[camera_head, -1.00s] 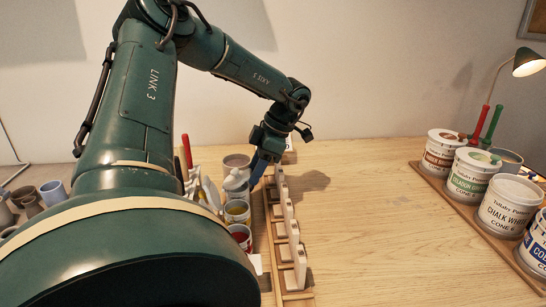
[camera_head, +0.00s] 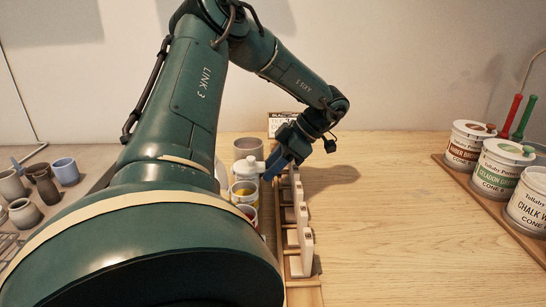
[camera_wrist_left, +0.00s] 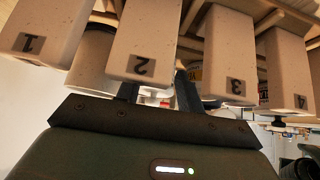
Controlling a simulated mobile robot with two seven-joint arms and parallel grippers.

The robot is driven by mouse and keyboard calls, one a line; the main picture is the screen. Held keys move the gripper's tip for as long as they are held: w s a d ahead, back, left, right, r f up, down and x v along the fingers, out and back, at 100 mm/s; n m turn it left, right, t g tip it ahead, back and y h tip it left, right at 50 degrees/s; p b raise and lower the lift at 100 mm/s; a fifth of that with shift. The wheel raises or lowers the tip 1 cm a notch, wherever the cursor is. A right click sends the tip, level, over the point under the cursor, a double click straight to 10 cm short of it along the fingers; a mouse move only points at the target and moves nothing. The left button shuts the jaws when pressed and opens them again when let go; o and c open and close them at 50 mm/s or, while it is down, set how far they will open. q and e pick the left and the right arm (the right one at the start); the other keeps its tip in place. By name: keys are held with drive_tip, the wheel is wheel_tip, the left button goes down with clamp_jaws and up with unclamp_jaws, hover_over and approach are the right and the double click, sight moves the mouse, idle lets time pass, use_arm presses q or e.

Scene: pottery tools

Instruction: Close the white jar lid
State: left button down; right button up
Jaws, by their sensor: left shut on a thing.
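My left gripper (camera_head: 278,164) is at the far end of the rack, its blue fingers pointing down and left. It is shut on a white piece (camera_head: 248,167), which looks like the white lid, held beside the fingertips over the row of small jars. The contact is hard to see. In the left wrist view the gripper fingers (camera_wrist_left: 157,91) stand below the numbered tiles, with a small white and red patch between them. The white jar's opening cannot be made out. My right gripper is not in view.
A wooden rack of upright numbered tiles (camera_head: 304,238) stands just right of the small jars. A yellow-filled jar (camera_head: 244,192) and a grey jar (camera_head: 248,146) are close by. Labelled paint tubs (camera_head: 497,166) stand at the right. The table's middle is clear.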

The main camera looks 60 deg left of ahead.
use_arm(q)
drive_tip(key=shift+s+d+f, duration=0.15)
drive_tip(key=shift+s+f, duration=0.05)
drive_tip(key=shift+f, duration=0.2)
drive_tip(key=c, duration=1.3)
unclamp_jaws()
drive_tip(key=shift+o, duration=0.9)
drive_tip(key=shift+w, duration=0.1)
drive_tip(key=shift+o, duration=1.2)
drive_tip(key=shift+r, duration=0.1)
drive_tip(key=shift+w+r, duration=0.1)
drive_tip(key=shift+r, duration=0.05)
drive_tip(key=v, duration=1.2)
drive_tip(key=shift+w+r, duration=0.25)
drive_tip(key=shift+w, duration=0.1)
